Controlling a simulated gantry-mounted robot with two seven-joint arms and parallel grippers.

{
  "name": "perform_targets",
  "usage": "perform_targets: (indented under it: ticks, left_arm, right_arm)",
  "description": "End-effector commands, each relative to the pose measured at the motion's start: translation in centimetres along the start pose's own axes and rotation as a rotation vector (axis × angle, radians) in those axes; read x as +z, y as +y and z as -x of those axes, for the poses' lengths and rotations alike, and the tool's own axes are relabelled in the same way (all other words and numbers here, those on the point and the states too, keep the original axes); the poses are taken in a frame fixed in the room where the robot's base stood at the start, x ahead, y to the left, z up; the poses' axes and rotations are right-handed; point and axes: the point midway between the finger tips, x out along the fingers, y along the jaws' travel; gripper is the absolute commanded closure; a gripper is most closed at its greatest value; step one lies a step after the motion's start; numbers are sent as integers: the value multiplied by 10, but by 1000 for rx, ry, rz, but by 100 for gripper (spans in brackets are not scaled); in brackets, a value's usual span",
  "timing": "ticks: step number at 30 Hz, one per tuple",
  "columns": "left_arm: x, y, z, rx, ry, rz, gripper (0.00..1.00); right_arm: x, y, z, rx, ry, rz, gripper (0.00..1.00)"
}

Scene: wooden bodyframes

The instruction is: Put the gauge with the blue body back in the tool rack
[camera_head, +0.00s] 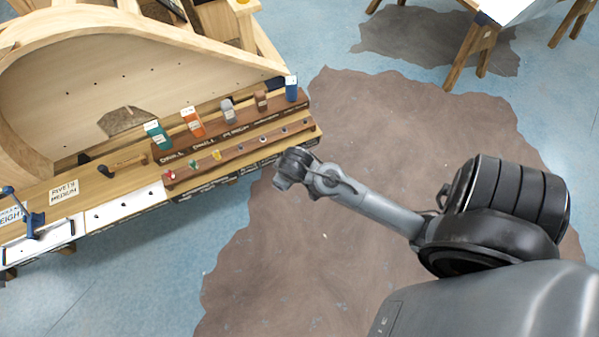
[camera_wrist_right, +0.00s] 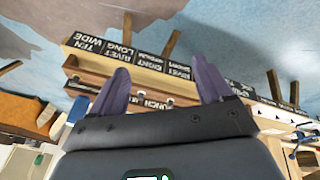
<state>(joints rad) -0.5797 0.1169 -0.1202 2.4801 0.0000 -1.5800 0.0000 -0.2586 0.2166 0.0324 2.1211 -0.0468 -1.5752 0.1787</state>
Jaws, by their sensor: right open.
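The wooden tool rack (camera_head: 233,138) stands on the workbench, with several coloured blocks on its rear step and small coloured items along its front rail; it also shows in the right wrist view (camera_wrist_right: 92,68). A blue upright tool (camera_head: 34,222) stands at the bench's left end; a blue piece shows at the right edge of the wrist view (camera_wrist_right: 304,140). A blue block with a white top (camera_head: 291,90) sits at the rack's right end. I cannot tell which is the gauge. My right gripper (camera_head: 287,170) is open and empty, in front of the rack's right end. My left gripper is out of view.
A large curved wooden frame (camera_head: 75,65) rises behind the rack. A dark-handled tool (camera_head: 122,166) lies left of the rack. White trays (camera_head: 125,208) line the bench's front edge. A sawhorse table (camera_head: 480,40) stands far right. The floor before the bench is clear.

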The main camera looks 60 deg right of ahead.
Motion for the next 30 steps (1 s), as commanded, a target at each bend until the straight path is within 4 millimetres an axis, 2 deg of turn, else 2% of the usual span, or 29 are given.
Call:
perform_targets:
  ticks: [1, 3, 6, 9, 13, 23, 26, 30]
  left_arm:
    - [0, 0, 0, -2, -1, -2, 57]
    - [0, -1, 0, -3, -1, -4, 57]
    - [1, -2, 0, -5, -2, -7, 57]
    - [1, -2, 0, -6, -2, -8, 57]
    - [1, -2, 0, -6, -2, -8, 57]
    - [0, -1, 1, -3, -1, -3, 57]
    - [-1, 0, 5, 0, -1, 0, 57]
    - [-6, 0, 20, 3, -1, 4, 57]
  right_arm:
    - [25, -24, 15, -44, -1, 52, 21]
    - [49, -48, 35, -96, 4, 110, 21]
    - [74, -71, 60, -156, 12, 164, 21]
    - [88, -84, 78, -195, 19, 195, 21]
    - [96, -91, 88, -219, 24, 211, 21]
    - [96, -92, 90, -220, 25, 213, 21]
    - [95, -91, 94, -220, 25, 213, 21]
    - [90, -88, 110, -220, 25, 213, 21]
